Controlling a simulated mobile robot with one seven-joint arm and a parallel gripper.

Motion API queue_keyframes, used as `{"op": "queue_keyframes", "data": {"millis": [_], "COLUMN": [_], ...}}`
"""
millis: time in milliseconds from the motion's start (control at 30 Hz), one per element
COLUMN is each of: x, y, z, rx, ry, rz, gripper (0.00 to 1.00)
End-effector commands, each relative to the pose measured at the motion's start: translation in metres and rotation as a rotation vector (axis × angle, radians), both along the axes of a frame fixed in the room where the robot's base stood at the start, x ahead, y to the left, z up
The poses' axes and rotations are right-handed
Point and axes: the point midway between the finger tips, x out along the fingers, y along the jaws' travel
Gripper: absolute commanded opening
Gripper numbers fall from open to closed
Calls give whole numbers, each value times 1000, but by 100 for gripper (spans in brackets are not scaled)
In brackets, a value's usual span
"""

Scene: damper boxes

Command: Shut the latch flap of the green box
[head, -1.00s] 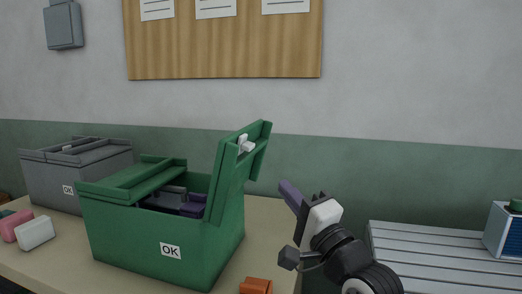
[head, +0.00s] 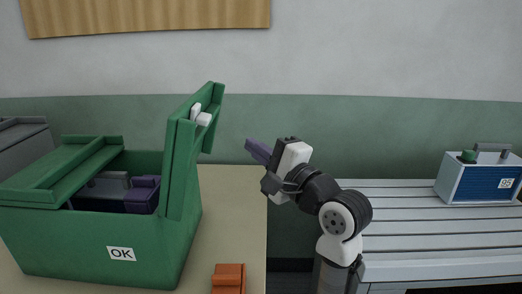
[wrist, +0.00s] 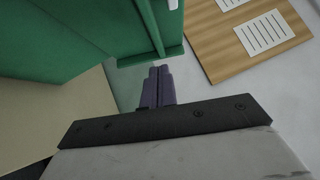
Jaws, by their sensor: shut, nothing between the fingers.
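The green box (head: 80,245) stands on the table at the left of the head view, with an OK label on its front. Its left flap lies folded inward over the top. Its right flap (head: 182,170) stands up, leaning slightly right, with a white latch piece (head: 201,115) near its upper end. A purple and grey part shows inside the opening. My gripper (head: 252,147) is shut and empty, to the right of the raised flap and apart from it. In the wrist view the purple fingers (wrist: 158,85) are together, below the flap's green edge (wrist: 152,56).
A grey box (head: 22,145) stands behind at the far left. An orange block (head: 228,278) lies at the table's front right. A slatted bench (head: 420,215) at the right carries a blue and grey case (head: 478,183). A wooden notice board (head: 150,15) hangs on the wall.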

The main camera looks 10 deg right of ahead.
Motion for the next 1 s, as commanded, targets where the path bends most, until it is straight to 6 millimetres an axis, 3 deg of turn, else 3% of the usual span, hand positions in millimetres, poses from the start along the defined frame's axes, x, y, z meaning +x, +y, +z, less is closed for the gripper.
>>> {"op": "queue_keyframes", "data": {"millis": [233, 500, 1000], "x": [47, 54, 55], "y": [27, 58, 63], "z": [12, 20, 21], "rx": [-1, -1, -3], "ry": [1, -1, -1], "rz": [2, 2, 0], "gripper": [0, 0, 0]}}
